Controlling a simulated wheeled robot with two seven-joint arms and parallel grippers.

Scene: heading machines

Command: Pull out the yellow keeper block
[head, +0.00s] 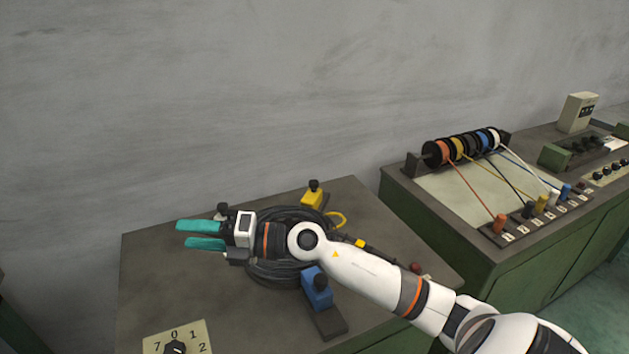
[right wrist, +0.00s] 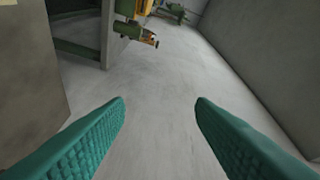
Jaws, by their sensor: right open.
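The yellow keeper block (head: 312,198) stands at the back of the dark coil (head: 290,214) on the bench, with a black knob on top. My right gripper (head: 183,234) is open and empty, with teal fingers, above the left part of the bench. It points left, away from the yellow block, which lies to the right of it and behind my wrist. In the right wrist view the two teal fingers (right wrist: 160,108) are spread apart, with only floor and machines beyond. My arm hides much of the coil. My left gripper is not in view.
A dial plate (head: 160,340) sits at the front left. A second bench at right holds a rack of coloured spools (head: 462,148) with wires.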

